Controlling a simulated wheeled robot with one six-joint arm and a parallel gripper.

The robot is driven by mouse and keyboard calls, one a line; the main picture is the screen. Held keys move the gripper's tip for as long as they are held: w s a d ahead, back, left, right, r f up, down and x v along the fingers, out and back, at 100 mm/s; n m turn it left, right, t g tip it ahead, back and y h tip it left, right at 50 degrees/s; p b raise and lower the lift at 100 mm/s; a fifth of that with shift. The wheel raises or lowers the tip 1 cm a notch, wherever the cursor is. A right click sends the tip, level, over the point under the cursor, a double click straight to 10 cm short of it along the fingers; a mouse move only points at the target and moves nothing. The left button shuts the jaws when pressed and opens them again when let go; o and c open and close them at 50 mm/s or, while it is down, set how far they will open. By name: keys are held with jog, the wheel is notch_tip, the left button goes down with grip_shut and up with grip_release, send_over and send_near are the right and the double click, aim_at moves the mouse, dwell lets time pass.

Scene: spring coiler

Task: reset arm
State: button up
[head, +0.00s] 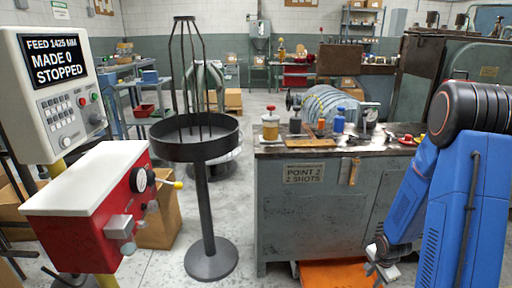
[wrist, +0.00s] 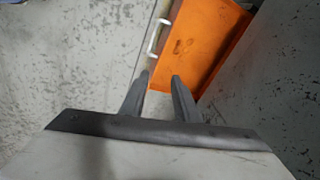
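My blue arm (head: 445,190) stands at the right of the head view, bent, with its end low in front of the grey cabinet. My gripper (wrist: 160,77) points down in the wrist view. Its two dark fingers are apart and nothing shows between them. An orange panel or tray (wrist: 208,42) with a pale handle (wrist: 158,36) lies just beyond the fingertips in the wrist view. I cannot tell how far apart they are.
The grey cabinet (head: 300,225) carries bottles, a scale and a wire coil (head: 330,103). The orange piece (head: 335,274) shows at its foot. A black ring stand (head: 208,215), a red-and-white machine (head: 95,215) and a control panel (head: 70,105) reading "STOPPED" stand left. Floor between stand and cabinet is clear.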

jog(key=s+a+r+n, duration=0.2)
jog(key=r, duration=0.6)
jog(key=s+a+r+n+t, duration=0.1)
jog(key=s+a+r+n, duration=0.15)
jog(key=r, duration=0.55)
jog(key=s+a+r+n, duration=0.1)
jog(key=a+r+n, duration=0.15)
jog(key=r, duration=0.55)
jog(key=s+a+r+n, duration=0.4)
jog(key=s+a+r, duration=0.1)
jog(key=s, duration=0.4)
jog(key=s+a+r+n+t+y, duration=0.1)
jog(key=s+a+r+n, duration=0.3)
jog(key=s+r, duration=0.4)
jog(key=shift+s+a, duration=0.55)
jog(key=shift+s, duration=0.15)
jog(key=shift+a+r, duration=0.1)
jog(key=shift+a, duration=0.05)
